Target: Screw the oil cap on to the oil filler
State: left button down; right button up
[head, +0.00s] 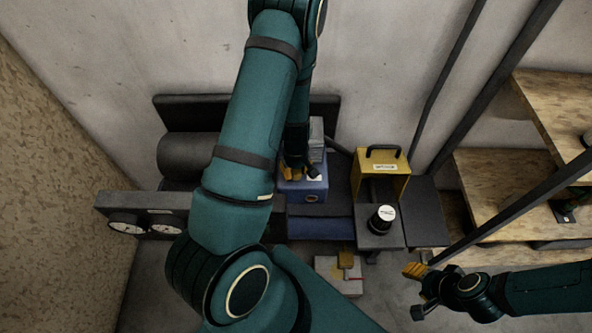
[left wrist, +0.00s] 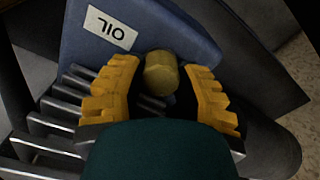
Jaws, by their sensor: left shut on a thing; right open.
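The blue oil housing (head: 303,190) stands among the machine parts in the middle of the head view. It also shows in the left wrist view with a white "OIL" label (left wrist: 110,28). My left gripper (head: 300,172) points down at the housing's top. In the left wrist view its yellow fingers (left wrist: 161,88) are shut on a round brass-coloured oil cap (left wrist: 161,74), beside the blue housing. The filler opening is hidden, so I cannot tell whether the cap sits on it. My right gripper (head: 415,291) is open and empty at the lower right, away from the housing.
A yellow box (head: 398,186) with a black handle stands right of the housing. A black-and-white topped container (head: 382,219) stands before it. A grey box (head: 336,277) with a brass-coloured block lies in front. Gauges (head: 126,224) are at left. Wooden shelves (head: 500,190) and dark posts bound the right.

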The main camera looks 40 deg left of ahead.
pick_arm(q)
jog(key=m, duration=0.7)
jog(key=shift+b, duration=0.35)
jog(key=m, duration=0.5)
jog(key=c, duration=0.6)
grip_release()
jog(key=shift+c, duration=0.8)
